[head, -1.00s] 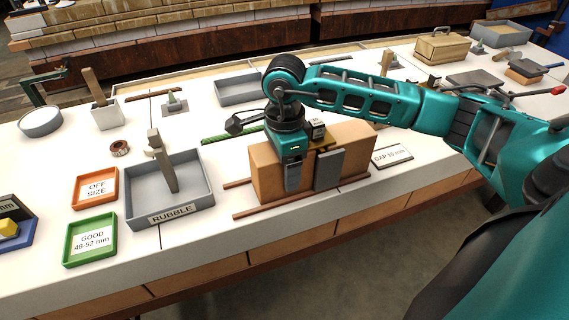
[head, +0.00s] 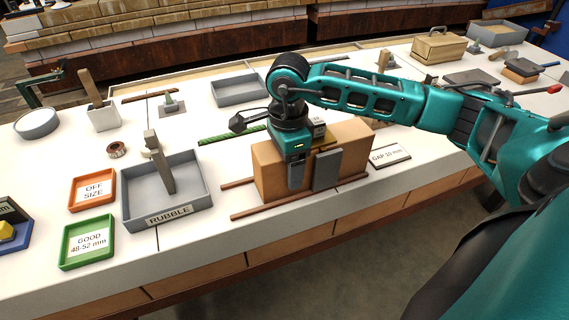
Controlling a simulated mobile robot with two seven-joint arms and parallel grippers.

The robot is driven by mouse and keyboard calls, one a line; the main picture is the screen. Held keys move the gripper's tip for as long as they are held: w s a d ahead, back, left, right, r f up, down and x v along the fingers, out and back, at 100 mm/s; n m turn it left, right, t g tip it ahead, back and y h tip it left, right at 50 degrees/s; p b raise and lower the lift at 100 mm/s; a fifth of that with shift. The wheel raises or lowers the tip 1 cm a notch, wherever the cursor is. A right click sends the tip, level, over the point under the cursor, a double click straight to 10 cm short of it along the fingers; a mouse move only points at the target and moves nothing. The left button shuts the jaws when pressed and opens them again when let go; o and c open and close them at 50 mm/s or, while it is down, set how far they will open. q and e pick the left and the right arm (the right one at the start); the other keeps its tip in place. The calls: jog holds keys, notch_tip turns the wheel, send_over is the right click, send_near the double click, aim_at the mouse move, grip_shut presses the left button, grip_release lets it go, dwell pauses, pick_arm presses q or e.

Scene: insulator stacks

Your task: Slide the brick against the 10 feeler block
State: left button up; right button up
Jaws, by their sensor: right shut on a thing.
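My right gripper (head: 295,172) reaches down over the left-hand orange-tan brick (head: 268,172) and is shut on it, with one finger on its front face. The brick stands on two thin brown rails (head: 238,215). To its right stands another brick of the same colour (head: 352,155). Between them is the feeler block, whose small labelled top (head: 319,127) shows beside my gripper. A dark grey plate (head: 326,171) stands upright at the front of the join. My gripper and this plate hide whether the held brick touches the block. My left gripper is not in view.
A white "GAP 10 mm" card (head: 390,155) lies to the right. A green rod (head: 232,135) lies behind. The table's front edge runs close before the rails.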

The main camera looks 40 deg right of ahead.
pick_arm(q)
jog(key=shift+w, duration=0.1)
pick_arm(e)
jog(key=o, duration=1.4)
jog(key=shift+d, duration=0.1)
jog(key=shift+o, duration=0.2)
pick_arm(q)
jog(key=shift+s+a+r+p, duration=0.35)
jog(key=shift+p, duration=0.55)
pick_arm(e)
notch_tip(320, 180, up, 13)
jog(key=shift+s, duration=0.15)
